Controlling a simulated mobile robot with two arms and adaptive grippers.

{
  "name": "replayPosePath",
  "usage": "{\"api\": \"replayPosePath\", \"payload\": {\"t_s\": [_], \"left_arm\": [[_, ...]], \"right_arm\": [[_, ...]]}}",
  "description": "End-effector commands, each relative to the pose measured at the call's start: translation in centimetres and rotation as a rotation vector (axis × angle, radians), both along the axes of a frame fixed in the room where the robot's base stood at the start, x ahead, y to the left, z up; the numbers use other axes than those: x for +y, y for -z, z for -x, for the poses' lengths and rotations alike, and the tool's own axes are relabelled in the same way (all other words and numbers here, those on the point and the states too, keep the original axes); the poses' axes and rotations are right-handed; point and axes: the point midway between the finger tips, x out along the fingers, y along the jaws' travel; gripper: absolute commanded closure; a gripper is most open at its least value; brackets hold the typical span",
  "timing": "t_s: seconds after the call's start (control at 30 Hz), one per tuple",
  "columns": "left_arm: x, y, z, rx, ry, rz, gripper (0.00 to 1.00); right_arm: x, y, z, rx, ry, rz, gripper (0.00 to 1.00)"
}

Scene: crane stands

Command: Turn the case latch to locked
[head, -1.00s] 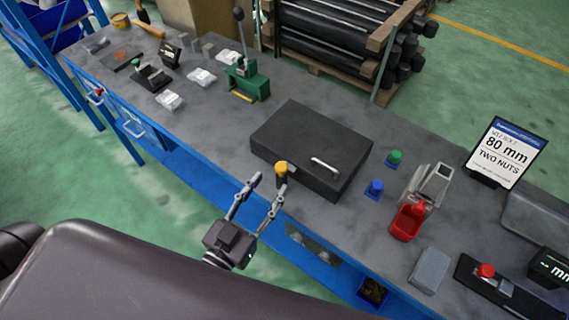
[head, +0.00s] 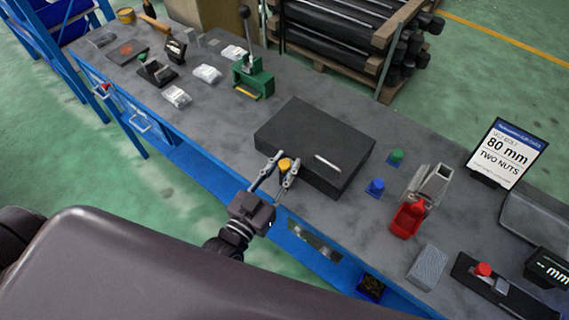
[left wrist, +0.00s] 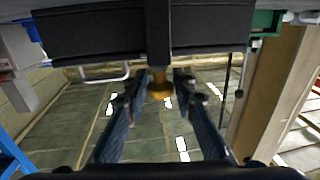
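The black case (head: 312,135) lies shut on the grey workbench, with a silver handle (head: 327,164) on its front. The yellow latch knob (head: 285,164) stands out from the case's front near the bench edge; it also shows in the left wrist view (left wrist: 160,87). My left gripper (head: 281,172) is open, with one finger on each side of the latch knob. In the left wrist view the open fingers (left wrist: 158,98) flank the knob with gaps visible, and the case fills the top. My right gripper is not in view.
A green press (head: 254,82) stands behind the case. Blue (head: 375,187) and green (head: 395,157) pieces, a red scoop-like bin (head: 407,219) and a sign (head: 507,152) are to the right.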

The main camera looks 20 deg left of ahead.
Motion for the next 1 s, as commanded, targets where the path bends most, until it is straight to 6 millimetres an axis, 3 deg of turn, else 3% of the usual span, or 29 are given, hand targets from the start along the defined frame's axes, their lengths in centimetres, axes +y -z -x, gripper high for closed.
{"api": "replayPosePath", "payload": {"t_s": [0.2, 0.47, 1.0], "left_arm": [[0.0, 0.0, 0.0, 0.0, 0.0, 0.0, 1.0], [0.0, 0.0, -0.1, -0.006, 0.047, -0.005, 1.0], [-0.1, 0.0, -0.1, -0.009, 0.306, -0.005, 1.0]], "right_arm": [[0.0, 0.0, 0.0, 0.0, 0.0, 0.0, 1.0], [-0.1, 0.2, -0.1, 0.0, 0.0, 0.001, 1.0], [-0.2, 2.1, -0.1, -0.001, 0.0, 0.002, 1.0]]}}
